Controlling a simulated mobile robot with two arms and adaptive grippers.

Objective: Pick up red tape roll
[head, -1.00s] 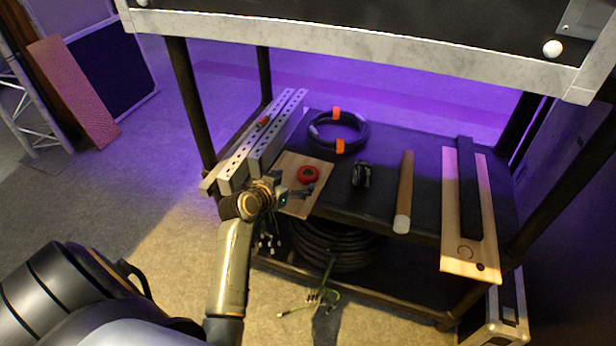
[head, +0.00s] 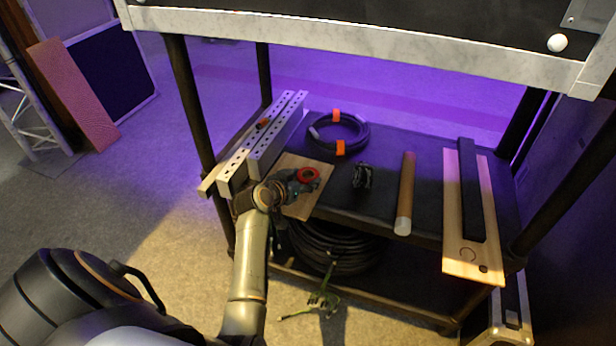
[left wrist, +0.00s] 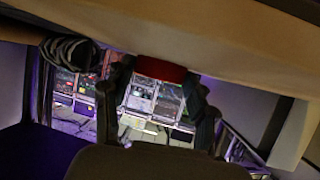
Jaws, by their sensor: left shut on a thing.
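The red tape roll (head: 308,174) is a small ring over the light wooden board (head: 314,204) on the dark shelf. My left gripper (head: 301,181) reaches in from the lower left and is shut on the near side of the roll. In the left wrist view the red roll (left wrist: 162,69) sits between the two dark fingers (left wrist: 160,94), close to the pale board surface (left wrist: 230,40). I cannot tell whether the roll touches the board or is just above it. My right gripper is not in view.
Perforated metal rails (head: 262,140) stand left of the board. A cable coil with orange ties (head: 362,135) lies behind. A small black item (head: 362,176), a brown tube (head: 405,190) and a long board (head: 455,220) lie to the right. A tabletop edge (head: 350,42) hangs above the shelf.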

